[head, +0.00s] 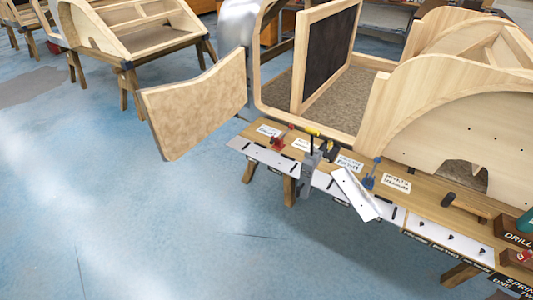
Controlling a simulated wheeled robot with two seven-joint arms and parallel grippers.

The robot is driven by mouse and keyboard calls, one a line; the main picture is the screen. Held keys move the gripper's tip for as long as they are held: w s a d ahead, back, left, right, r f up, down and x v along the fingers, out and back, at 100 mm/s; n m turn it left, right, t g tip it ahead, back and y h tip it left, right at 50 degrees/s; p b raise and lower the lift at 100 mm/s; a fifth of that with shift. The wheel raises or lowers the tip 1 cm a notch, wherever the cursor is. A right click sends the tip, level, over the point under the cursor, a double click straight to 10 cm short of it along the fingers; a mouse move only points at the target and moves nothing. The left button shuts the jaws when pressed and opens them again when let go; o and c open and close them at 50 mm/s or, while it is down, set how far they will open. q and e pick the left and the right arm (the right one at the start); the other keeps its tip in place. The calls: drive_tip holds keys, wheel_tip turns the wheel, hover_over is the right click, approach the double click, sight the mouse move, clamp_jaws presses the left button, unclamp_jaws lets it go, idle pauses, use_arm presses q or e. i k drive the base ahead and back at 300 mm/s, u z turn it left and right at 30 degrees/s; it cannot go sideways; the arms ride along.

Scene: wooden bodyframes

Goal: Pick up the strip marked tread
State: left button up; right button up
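Several pale metal strips with dark holes lie along the front of the wooden bench. A left strip (262,158) lies flat along the bench's front edge. A tilted strip (357,194) sits at an angle across the middle and reaches over the front edge. A right strip (450,241) lies along the front edge with dark pegs or screws on it. Small white cards with writing lie behind them, such as one card (396,183) at the middle right. The writing is too small for me to tell which strip is marked tread. Neither of my grippers is in view.
The bench (427,208) carries a red clamp (282,137), a blue clamp (371,174), a grey upright tool (308,174) and a mallet (465,206). A wooden bodyframe (440,105) stands behind, its door panel (197,104) jutting left. Blue floor (150,230) is clear at front left.

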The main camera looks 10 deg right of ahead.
sight(368, 209)
drive_tip(key=u, duration=2.85)
drive_tip(key=k, duration=1.2)
drive_tip(key=z, duration=1.75)
